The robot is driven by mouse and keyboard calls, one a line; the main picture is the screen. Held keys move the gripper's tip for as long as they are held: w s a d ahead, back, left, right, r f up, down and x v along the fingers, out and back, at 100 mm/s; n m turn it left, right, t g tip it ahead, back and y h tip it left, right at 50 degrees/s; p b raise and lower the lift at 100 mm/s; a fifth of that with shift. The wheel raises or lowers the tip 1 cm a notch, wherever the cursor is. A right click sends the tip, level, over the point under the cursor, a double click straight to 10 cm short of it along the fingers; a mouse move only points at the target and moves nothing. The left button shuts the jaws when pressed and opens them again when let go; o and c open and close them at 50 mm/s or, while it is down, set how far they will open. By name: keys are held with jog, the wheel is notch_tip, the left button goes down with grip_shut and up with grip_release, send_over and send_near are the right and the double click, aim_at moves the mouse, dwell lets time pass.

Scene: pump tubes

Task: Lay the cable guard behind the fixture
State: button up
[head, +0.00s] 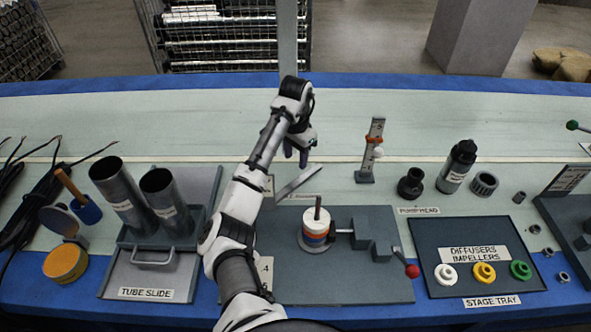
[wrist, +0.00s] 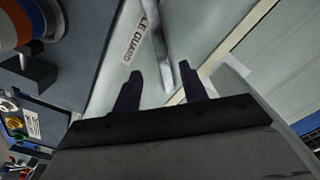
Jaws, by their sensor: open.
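The cable guard is a narrow grey metal strip (head: 299,183) just behind the fixture (head: 345,290), slanting up to the right. I cannot tell whether it lies fully flat. The fixture is a grey plate bearing a stack of white, orange and blue rings on a rod, with a red-knobbed clamp. My gripper (head: 298,155) is above and behind the strip. In the wrist view my gripper (wrist: 160,82) is open, with the strip (wrist: 161,45) showing between its two dark fingers. A label (wrist: 140,38) reading "LE GUARD" is beside the strip.
The tube slide (head: 117,278) with two tubes stands left of my arm. A marked post (head: 373,150) and dark fittings stand right of my gripper. The stage tray (head: 430,232) is at the right. The table behind my gripper is largely clear.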

notch_tip(320, 180, up, 2)
jog(key=shift+r+p, duration=0.2)
jog(key=shift+p, duration=0.2)
